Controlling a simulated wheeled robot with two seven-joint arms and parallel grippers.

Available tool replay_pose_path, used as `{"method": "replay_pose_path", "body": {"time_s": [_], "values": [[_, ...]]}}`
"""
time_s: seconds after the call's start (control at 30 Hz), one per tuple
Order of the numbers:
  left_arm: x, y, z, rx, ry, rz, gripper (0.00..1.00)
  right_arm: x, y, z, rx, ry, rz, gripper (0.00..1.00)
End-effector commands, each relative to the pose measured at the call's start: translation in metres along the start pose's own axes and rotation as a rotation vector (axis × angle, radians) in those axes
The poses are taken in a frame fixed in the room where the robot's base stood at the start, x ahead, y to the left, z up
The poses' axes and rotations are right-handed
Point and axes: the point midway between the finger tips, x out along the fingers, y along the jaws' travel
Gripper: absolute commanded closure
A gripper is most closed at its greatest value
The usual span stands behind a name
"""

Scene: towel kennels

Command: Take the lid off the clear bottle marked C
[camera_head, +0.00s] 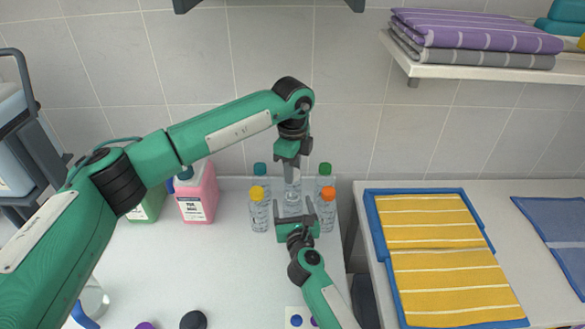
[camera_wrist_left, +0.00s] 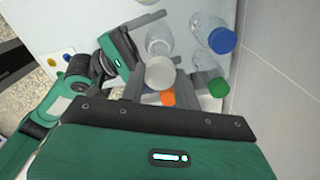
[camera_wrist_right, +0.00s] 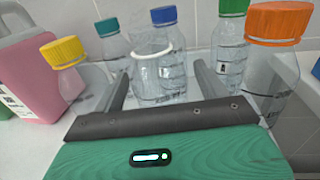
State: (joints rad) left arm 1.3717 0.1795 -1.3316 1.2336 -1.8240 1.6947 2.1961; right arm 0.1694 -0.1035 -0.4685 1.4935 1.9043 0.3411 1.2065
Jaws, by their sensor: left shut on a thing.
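The clear bottle (camera_head: 292,205) stands in the front middle of a group of clear bottles. Its top shows as an open white ring in the right wrist view (camera_wrist_right: 158,78); no letter C is readable. My left gripper (camera_head: 291,178) points down above the group, shut on a round white lid (camera_wrist_left: 160,74) seen between its fingers in the left wrist view. The lid appears apart from the bottle below. My right gripper (camera_head: 295,206) is open, its fingers on either side of the clear bottle with visible gaps in the right wrist view.
Bottles with yellow (camera_wrist_right: 63,51), teal (camera_wrist_right: 107,27), blue (camera_wrist_right: 164,16), green (camera_wrist_right: 233,8) and orange (camera_wrist_right: 279,20) caps crowd around. A pink jug (camera_head: 197,195) stands left. Yellow towels (camera_head: 440,250) lie on the right counter.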

Motion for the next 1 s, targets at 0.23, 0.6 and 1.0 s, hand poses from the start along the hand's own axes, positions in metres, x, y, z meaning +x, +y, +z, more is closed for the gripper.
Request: {"method": "replay_pose_path", "body": {"time_s": [0.23,0.6,1.0], "values": [[-0.001,0.000,0.000,0.000,0.000,0.000,0.95,-0.007,0.000,-0.001,0.000,0.001,0.000,0.25],[-0.001,0.000,0.000,0.000,0.000,0.000,0.95,-0.072,0.000,-0.002,0.000,0.002,0.000,0.25],[0.002,0.000,0.000,0.000,0.000,0.000,0.95,-0.118,0.000,-0.001,0.000,0.001,0.000,0.25]]}}
